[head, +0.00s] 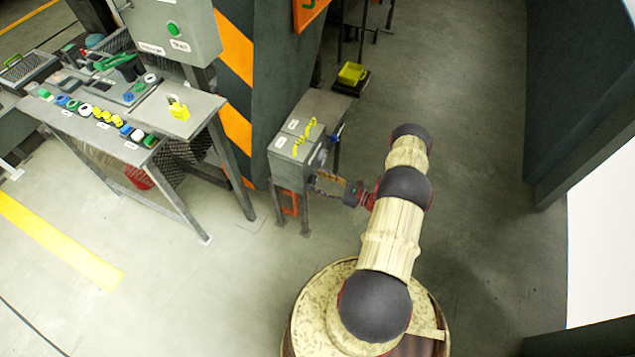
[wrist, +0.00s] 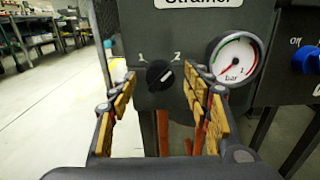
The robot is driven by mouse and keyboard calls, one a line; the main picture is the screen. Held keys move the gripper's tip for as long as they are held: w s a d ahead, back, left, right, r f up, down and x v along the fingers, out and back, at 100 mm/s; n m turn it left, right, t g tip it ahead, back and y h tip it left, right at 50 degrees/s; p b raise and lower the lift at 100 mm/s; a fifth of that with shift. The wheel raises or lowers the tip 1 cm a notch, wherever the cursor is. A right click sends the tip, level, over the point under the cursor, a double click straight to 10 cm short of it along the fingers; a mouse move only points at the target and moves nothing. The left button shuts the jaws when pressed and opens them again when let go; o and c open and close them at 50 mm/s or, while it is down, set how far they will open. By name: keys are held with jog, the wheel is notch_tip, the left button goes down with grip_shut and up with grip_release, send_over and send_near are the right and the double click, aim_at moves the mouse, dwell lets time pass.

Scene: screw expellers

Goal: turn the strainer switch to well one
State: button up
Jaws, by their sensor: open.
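The strainer switch (wrist: 159,75) is a round black knob on a dark grey panel in the wrist view, with a 1 at its upper left and a 2 at its upper right. A pale pointer mark on it seems to lean right, toward the 2. A white "Strainer" label (wrist: 198,3) sits above it, cut by the top edge. My gripper (wrist: 160,88) is open, with one finger on each side of the knob; I see no clear contact. In the head view my gripper (head: 335,184) is at the side of the small grey cabinet (head: 286,166), and the switch is hidden.
A pressure gauge (wrist: 234,59) sits just right of the switch, close to my right finger. A blue knob (wrist: 306,60) marked Off is farther right. In the head view, a table with coloured parts (head: 80,128) stands left and a striped column (head: 236,60) behind. Floor at right is clear.

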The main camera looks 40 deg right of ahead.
jog(key=shift+w+a, duration=0.25)
jog(key=shift+w, duration=0.35)
jog(key=c, duration=0.3)
jog(key=c, duration=0.8)
